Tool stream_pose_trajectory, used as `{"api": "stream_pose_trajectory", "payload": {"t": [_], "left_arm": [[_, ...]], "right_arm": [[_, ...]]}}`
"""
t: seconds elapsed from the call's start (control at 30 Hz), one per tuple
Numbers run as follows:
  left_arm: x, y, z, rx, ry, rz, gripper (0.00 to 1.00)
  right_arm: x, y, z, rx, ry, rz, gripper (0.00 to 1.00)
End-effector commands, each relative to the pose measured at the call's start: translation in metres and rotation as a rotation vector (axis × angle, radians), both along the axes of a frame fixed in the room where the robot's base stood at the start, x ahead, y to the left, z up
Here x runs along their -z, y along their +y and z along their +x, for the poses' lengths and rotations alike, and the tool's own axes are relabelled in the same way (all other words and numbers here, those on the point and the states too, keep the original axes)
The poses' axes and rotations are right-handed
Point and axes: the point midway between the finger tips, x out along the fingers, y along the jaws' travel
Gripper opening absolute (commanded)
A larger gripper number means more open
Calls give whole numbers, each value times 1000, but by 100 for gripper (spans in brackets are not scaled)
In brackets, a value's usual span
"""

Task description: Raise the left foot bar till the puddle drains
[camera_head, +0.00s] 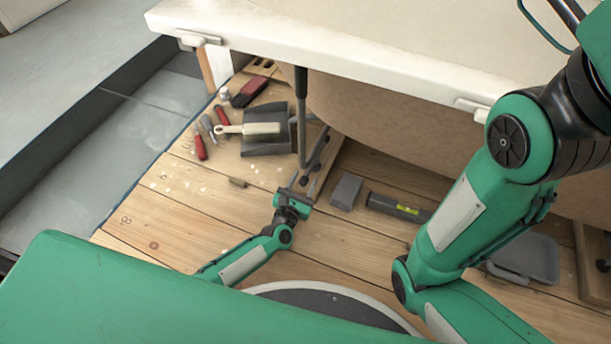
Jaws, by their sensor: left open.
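My left gripper (299,184) is open and empty, low over the wooden boards, its fingers pointing away from me. Just beyond the fingers is a dark slanted bar (316,152) beside a strip of wood, at the foot of a dark upright post (301,112). This looks like the left foot bar. The fingertips are close to its near end; I cannot tell whether they touch it. The post's top is hidden under the white slab (300,38). I cannot make out a puddle for certain. My right arm crosses the right side; its gripper is out of view.
A dustpan (283,142) with a pale-handled brush (248,129) and red-handled tools (199,146) lie left of the post. A grey block (346,191), a spirit level (398,207) and a grey tray (528,258) lie right. Bare boards (180,215) are at left.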

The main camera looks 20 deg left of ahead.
Motion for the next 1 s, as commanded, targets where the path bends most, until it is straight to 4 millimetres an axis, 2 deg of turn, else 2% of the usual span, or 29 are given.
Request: {"api": "stream_pose_trajectory", "payload": {"t": [0.1, 0.3, 0.5, 0.7, 1.0], "left_arm": [[-4, 4, -28, 1, 4, 3, 46], [-3, 10, -74, 1, 5, 3, 46], [-2, 13, -104, 1, 2, 2, 46], [-1, 15, -115, 0, 1, 0, 46], [0, 15, -115, 0, 1, 0, 46]], "right_arm": [[-13, -3, 3, 10, 9, 5, 49], [-21, -5, 7, 22, 16, -4, 49], [-26, -5, 11, 23, 27, -11, 49], [-26, -5, 12, 28, 27, -19, 49], [-26, -6, 12, 28, 26, -18, 49]]}}
